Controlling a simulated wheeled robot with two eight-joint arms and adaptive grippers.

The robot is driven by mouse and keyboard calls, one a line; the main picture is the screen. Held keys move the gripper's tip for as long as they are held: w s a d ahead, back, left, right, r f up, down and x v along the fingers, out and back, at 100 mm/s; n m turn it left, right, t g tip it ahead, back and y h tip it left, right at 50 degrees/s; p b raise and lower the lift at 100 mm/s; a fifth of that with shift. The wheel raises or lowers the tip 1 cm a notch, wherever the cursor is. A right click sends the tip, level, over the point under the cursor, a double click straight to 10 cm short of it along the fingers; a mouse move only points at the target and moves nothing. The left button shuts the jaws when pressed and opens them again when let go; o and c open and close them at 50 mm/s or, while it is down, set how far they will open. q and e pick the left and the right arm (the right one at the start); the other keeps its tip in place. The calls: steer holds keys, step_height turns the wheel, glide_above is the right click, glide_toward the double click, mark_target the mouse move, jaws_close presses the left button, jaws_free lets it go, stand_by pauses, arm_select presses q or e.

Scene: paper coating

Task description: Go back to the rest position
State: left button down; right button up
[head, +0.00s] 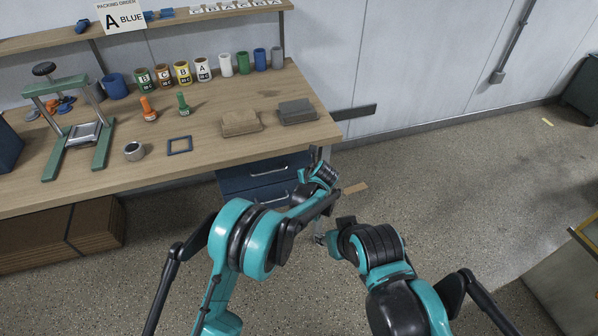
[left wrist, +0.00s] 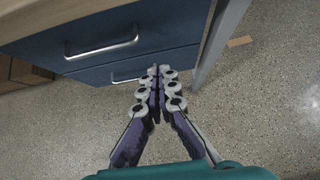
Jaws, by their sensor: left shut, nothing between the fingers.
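My left gripper (left wrist: 160,82) shows in the left wrist view with its two fingers pressed together and nothing between them. It is in front of the blue drawers (left wrist: 130,60), beside the grey table leg (left wrist: 216,45). In the head view my left arm reaches up to the front right corner of the workbench (head: 210,140), with the gripper partly hidden there. My right gripper (head: 323,239) is small and partly hidden by its own arm, low over the floor to the right of the left arm. Its finger opening cannot be made out.
On the bench stand a green press (head: 85,135), several labelled cups (head: 182,73), a grey ring (head: 134,151), a dark square frame (head: 179,145), a brown stack (head: 240,123) and a grey stack (head: 297,111). Flat cardboard (head: 60,235) lies under the bench.

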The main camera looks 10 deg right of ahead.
arm_select(q)
steer(key=s+a+r+n+g, duration=0.1)
steer(key=s+a+r+n, duration=0.5)
steer(key=a+r+n, duration=0.5)
steer(key=s+a+r+n+g, duration=0.1)
steer(key=s+a+r+n, duration=0.6)
steer(key=a, duration=0.7)
steer(key=s+a+n, duration=0.6)
steer(key=s+n, duration=0.2)
steer(key=s, duration=0.3)
steer(key=s+a+n, duration=0.7)
steer(key=s+n, duration=0.2)
steer(key=s, duration=0.2)
steer(key=shift+s+f+h, duration=0.25)
steer(key=shift+f+h, duration=0.05)
steer(key=shift+f, duration=0.05)
